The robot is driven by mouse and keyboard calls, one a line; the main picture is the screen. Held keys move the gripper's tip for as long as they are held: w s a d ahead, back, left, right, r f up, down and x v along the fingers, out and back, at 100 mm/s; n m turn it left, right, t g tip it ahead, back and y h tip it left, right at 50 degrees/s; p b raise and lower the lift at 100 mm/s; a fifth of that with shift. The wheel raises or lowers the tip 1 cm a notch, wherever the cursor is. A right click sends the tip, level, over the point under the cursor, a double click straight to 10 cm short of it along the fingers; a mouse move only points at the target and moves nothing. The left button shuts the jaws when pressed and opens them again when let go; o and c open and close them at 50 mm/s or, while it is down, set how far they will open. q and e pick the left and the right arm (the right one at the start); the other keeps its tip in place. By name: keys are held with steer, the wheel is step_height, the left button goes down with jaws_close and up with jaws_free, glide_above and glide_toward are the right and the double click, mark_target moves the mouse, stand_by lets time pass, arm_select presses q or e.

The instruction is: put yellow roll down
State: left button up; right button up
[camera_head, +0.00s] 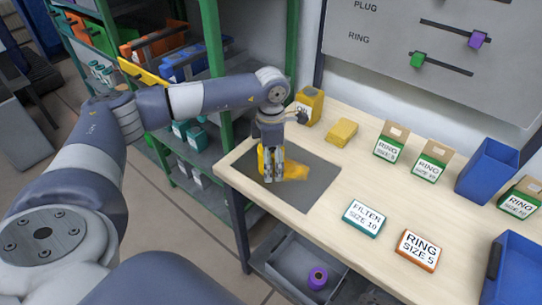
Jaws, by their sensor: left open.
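A yellow roll (297,171) lies on the dark grey mat (304,196) on the wooden table, partly hidden by my left gripper. My left gripper (273,177) points down over the mat, right at the roll, with its fingers open. Some yellow also shows on the left side of the fingers. I cannot tell whether the fingers touch the roll. My right gripper is not in view.
Behind the mat stand a yellow container (310,104) and a yellow block (342,132). Labelled boxes (390,146), a teal filter box (364,218), an orange ring box (418,250) and a blue bin (488,170) stand to the right. A green-framed shelf (215,40) is close to my left arm.

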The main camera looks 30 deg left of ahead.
arm_select(q)
steer(key=c, duration=1.3)
steer(key=shift+c, duration=0.3)
steer(key=shift+w+r, duration=0.1)
